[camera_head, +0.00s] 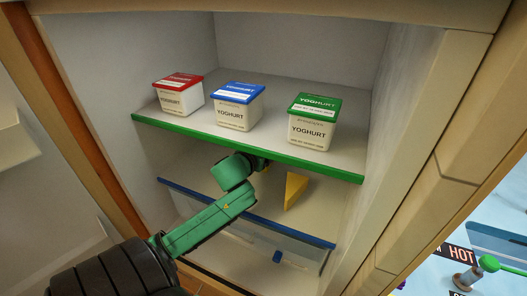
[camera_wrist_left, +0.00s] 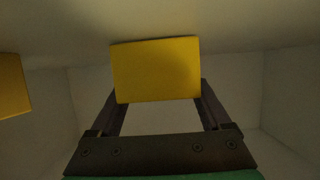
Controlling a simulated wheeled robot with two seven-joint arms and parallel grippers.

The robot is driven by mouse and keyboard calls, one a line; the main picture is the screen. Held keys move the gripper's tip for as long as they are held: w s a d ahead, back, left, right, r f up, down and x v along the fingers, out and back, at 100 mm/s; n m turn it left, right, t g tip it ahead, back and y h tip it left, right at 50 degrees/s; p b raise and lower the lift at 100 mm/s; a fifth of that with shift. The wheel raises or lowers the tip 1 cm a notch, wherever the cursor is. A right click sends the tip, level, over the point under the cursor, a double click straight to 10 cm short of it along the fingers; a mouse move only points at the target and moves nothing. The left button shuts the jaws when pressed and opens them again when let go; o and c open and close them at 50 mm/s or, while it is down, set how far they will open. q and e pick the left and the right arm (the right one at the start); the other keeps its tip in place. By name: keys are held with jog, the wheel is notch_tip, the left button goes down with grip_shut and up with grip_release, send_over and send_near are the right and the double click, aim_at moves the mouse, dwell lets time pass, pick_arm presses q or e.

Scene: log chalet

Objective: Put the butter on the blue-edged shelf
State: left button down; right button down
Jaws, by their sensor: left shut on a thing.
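In the left wrist view a plain yellow block, which I take as the butter (camera_wrist_left: 156,70), sits between the two dark fingers of my left gripper (camera_wrist_left: 158,100), shut on it. In the head view my left gripper (camera_head: 262,164) reaches into the cabinet, under the green-edged shelf and above the blue-edged shelf (camera_head: 240,212). The butter is hidden there behind the gripper. In the wrist view a pale surface lies close to the butter; I cannot tell if they touch. My right gripper is in neither view.
A yellow wedge (camera_head: 295,190) stands on the blue-edged shelf, right of my gripper; a yellow piece (camera_wrist_left: 12,86) shows at the wrist view's left edge. Three yoghurt tubs, red (camera_head: 179,95), blue (camera_head: 239,106) and green (camera_head: 314,121), stand on the green-edged shelf (camera_head: 245,150) above.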

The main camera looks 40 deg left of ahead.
pick_arm(q)
jog(key=shift+f, duration=0.1)
grip_release()
jog(key=v, duration=0.9)
jog(key=shift+b, duration=0.4)
jog(key=s+r+p, duration=0.1)
jog(key=s+p, duration=0.1)
jog(key=p, duration=0.1)
jog(key=shift+d+r+p, duration=0.2)
jog(key=shift+r+p, duration=0.1)
jog(key=shift+r, duration=0.05)
jog(key=shift+s+d, duration=0.2)
jog(key=shift+s, duration=0.2)
jog(key=shift+f, duration=0.15)
jog(key=shift+w, duration=0.1)
